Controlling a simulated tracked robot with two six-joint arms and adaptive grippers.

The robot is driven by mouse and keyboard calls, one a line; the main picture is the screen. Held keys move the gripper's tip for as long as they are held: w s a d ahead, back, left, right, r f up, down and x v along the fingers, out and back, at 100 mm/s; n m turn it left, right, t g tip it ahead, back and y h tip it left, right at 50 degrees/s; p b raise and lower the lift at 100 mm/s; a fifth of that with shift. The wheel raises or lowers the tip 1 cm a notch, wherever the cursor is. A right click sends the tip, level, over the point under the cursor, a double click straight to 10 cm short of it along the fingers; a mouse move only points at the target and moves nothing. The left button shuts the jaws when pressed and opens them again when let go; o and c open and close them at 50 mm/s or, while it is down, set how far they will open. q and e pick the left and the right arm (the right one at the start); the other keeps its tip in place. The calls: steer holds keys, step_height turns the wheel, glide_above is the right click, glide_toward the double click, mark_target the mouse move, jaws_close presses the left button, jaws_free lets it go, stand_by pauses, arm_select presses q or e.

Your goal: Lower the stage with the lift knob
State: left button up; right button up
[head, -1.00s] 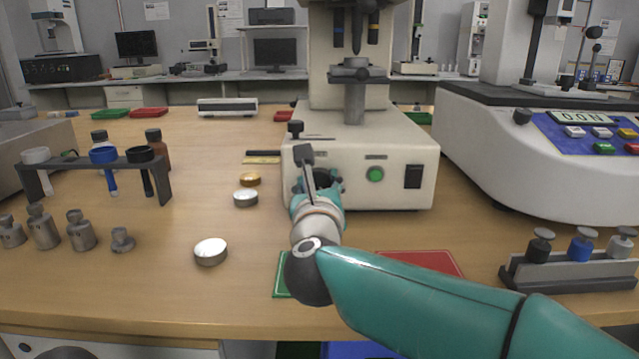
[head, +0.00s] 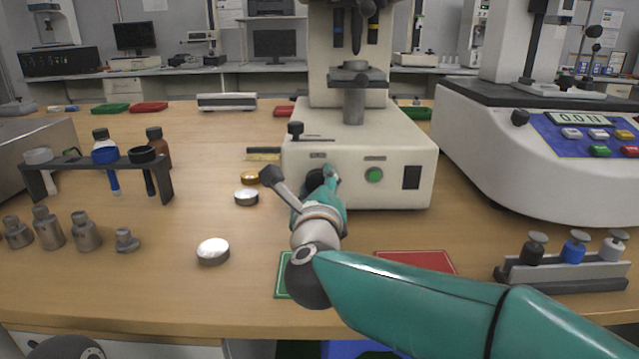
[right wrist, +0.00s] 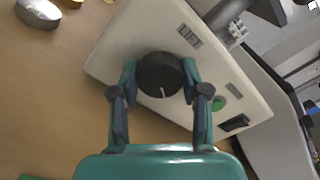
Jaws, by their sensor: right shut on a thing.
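My right gripper (head: 322,180) reaches the front of the base in the head view and largely hides the knob there. In the right wrist view its two fingers (right wrist: 160,80) are shut on the knob from both sides. My left gripper is not in view.
A green button (head: 374,175) and a black switch (head: 411,177) are right of the knob. Small round discs (head: 213,251) lie to the left. A large tester with a display (head: 580,118) is on the right.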

steer(key=shift+a+f, duration=0.1)
steer(key=o, duration=1.1)
steer(key=shift+o, duration=0.2)
steer(key=s, duration=1.2)
